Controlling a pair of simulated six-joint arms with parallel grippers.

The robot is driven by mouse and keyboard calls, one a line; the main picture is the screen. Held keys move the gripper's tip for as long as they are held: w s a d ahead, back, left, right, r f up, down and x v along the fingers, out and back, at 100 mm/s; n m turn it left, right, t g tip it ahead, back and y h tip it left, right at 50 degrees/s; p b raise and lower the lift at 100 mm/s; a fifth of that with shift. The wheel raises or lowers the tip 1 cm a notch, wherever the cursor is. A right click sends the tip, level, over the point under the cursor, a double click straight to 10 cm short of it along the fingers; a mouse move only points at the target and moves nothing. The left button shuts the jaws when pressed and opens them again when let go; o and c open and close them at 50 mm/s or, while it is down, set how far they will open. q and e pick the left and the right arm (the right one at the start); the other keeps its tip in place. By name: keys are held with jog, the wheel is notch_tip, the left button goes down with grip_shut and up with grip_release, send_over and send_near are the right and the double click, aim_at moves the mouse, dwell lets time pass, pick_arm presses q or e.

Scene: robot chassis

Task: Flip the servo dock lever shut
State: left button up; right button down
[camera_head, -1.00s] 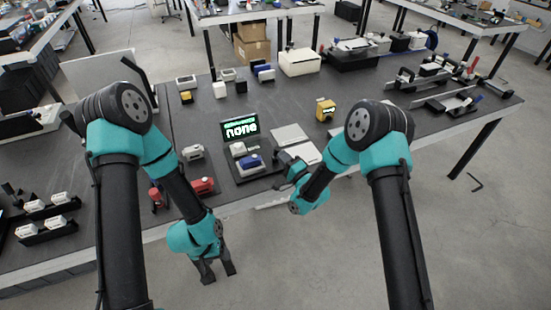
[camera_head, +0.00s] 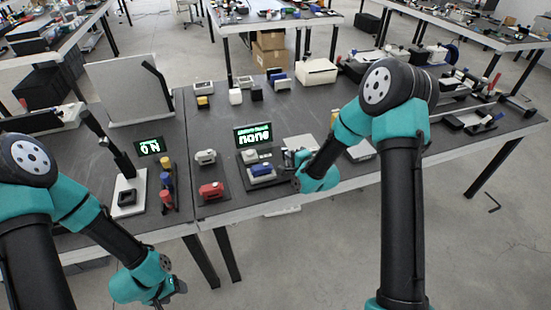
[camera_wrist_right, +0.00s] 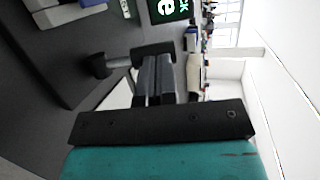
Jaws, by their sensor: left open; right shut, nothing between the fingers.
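The dock (camera_head: 250,183) is a dark base on the table with a blue-topped servo (camera_head: 262,170) and a grey block (camera_head: 249,156) on it. Its screen (camera_head: 253,135) behind reads "none" in the head view. My right gripper (camera_wrist_right: 155,82) is shut and empty at the dock's right side. In the head view my right wrist partly hides this spot. My left gripper (camera_head: 172,292) is open, low at the lower left, in front of the table edge.
A white stand with a tall black lever (camera_head: 107,143) and a screen reading "ON" (camera_head: 149,146) stand left. A pale flat plate (camera_head: 300,143) lies behind my right wrist. Small blocks and a white box (camera_head: 317,71) stand behind.

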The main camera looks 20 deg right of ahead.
jog(key=shift+w+d, duration=0.1)
jog(key=shift+w, duration=0.1)
jog(key=shift+w+r, duration=0.1)
dwell(0.4)
jog(key=v, duration=1.4)
jog(key=shift+r, duration=0.35)
jog(key=s+a+f+n+g, duration=0.3)
jog(key=s+f+n+g, duration=0.3)
jog(key=s+f, duration=0.3)
jog(key=s+a+f+n+g, duration=0.4)
jog(key=s+f+n+g, duration=0.3)
jog(key=f, duration=0.7)
jog(key=shift+s+f+h, duration=0.15)
jog(key=shift+s+h, duration=0.25)
jog(key=shift+s, duration=0.85)
